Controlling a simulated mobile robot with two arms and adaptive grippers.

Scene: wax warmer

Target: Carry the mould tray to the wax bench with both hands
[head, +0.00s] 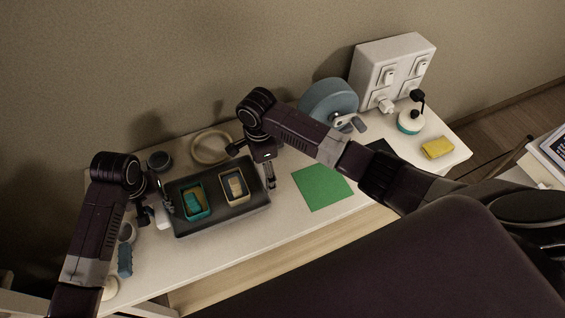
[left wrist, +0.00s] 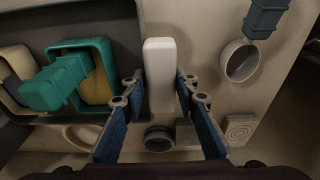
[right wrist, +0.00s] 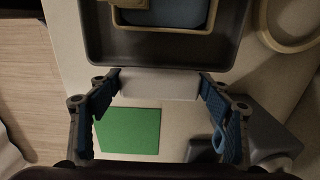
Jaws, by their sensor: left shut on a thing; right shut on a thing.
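The mould tray (head: 262,207) is a dark grey rectangular tray on or just above the left part of a white bench (head: 225,262); I cannot tell whether it touches. It carries a teal mould (head: 206,211) and a beige mould (head: 225,197), each with small pieces inside. My left gripper (head: 164,208) is shut on the tray's white left handle (left wrist: 160,72), its fingers on either side. My right gripper (head: 268,180) is shut on the white right handle (right wrist: 160,84). The tray looks about level.
A green sheet (head: 321,188) lies right of the tray. Behind it are a beige ring (head: 196,158) and a dark jar (head: 159,160). A blue-grey disc (head: 328,99), a socket box (head: 385,62) and a yellow sponge (head: 438,148) stand further right.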

